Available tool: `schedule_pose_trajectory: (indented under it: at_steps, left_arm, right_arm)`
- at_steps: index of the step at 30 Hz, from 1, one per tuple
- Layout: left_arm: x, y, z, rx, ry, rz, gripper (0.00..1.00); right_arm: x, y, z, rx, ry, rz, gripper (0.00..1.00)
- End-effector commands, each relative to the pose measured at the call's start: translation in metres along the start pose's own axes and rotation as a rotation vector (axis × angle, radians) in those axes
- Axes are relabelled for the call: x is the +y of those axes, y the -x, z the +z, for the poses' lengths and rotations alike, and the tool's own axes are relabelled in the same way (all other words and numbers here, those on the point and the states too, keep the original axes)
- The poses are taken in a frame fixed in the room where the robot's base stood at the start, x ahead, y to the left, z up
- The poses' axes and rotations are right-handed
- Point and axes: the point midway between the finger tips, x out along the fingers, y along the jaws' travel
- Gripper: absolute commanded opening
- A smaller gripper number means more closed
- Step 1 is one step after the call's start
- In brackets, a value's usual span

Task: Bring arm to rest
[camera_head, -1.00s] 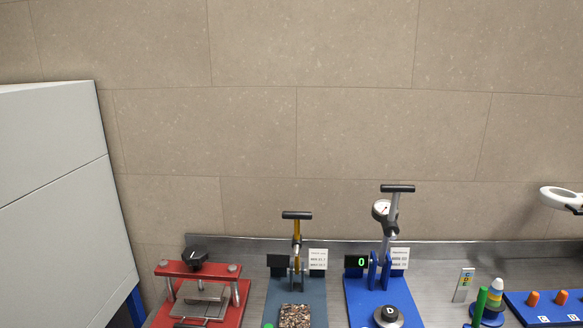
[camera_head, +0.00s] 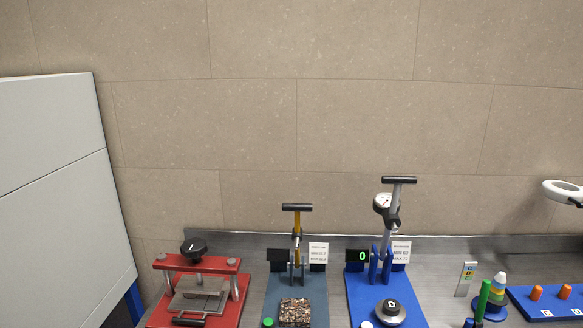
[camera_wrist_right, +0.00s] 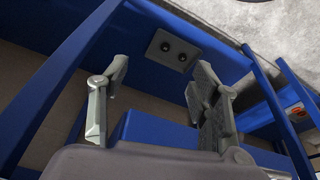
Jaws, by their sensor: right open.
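Neither arm shows in the head view. My right gripper (camera_wrist_right: 158,100) shows in the right wrist view, with its two grey fingers spread apart and nothing between them. Behind the fingers are blue frame parts and a blue panel with a dark socket plate (camera_wrist_right: 173,49). My left gripper is in no view.
The head view shows a steel bench with a red press (camera_head: 200,265), a grey-blue lever press (camera_head: 297,240) by a speckled block (camera_head: 295,312), and a blue lever press (camera_head: 385,240) with a gauge. A blue rack (camera_head: 545,302) stands right. A grey cabinet (camera_head: 55,190) stands left.

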Motion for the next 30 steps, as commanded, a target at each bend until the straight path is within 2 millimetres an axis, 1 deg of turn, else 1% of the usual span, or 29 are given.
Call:
schedule_pose_trajectory:
  at_steps: [1,2,3,5,6,8,9,11,12,14,15,18,21,22,25,27,30]
  left_arm:
    - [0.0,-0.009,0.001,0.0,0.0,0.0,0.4]
    - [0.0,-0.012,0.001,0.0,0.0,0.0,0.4]
    - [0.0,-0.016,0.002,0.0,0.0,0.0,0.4]
    - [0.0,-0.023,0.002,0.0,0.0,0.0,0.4]
    - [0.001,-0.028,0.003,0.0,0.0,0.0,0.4]
    - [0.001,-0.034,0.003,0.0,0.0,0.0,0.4]
    - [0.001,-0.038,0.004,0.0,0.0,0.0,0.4]
    - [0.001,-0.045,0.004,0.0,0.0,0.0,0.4]
    - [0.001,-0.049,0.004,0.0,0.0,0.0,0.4]
    - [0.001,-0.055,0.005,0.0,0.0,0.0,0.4]
    - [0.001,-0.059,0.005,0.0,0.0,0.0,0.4]
    - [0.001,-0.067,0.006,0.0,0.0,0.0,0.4]
    - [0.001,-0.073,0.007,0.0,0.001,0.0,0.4]
    - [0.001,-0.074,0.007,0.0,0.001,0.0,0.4]
    - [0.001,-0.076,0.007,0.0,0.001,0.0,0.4]
    - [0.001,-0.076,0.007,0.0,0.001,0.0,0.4]
    - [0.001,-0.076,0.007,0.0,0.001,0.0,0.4]
  right_arm:
    - [-0.002,-0.031,0.011,-0.017,0.002,-0.002,0.57]
    - [-0.002,-0.047,0.017,-0.023,0.003,-0.003,0.57]
    - [-0.003,-0.07,0.027,-0.032,0.005,-0.004,0.57]
    - [-0.005,-0.106,0.044,-0.045,0.007,-0.006,0.57]
    - [-0.006,-0.129,0.058,-0.054,0.009,-0.007,0.57]
    - [-0.007,-0.161,0.08,-0.068,0.012,-0.008,0.57]
    - [-0.008,-0.181,0.095,-0.078,0.014,-0.009,0.57]
    - [-0.009,-0.209,0.12,-0.091,0.017,-0.011,0.57]
    - [-0.01,-0.227,0.138,-0.1,0.02,-0.012,0.57]
    - [-0.011,-0.25,0.166,-0.114,0.023,-0.013,0.57]
    - [-0.012,-0.263,0.184,-0.122,0.025,-0.014,0.57]
    - [-0.012,-0.287,0.226,-0.141,0.03,-0.015,0.57]
    - [-0.012,-0.3,0.258,-0.154,0.034,-0.016,0.57]
    - [-0.012,-0.302,0.265,-0.156,0.034,-0.017,0.57]
    - [-0.012,-0.307,0.282,-0.162,0.037,-0.017,0.57]
    - [-0.012,-0.307,0.288,-0.164,0.038,-0.017,0.57]
    - [-0.012,-0.307,0.289,-0.164,0.038,-0.017,0.57]
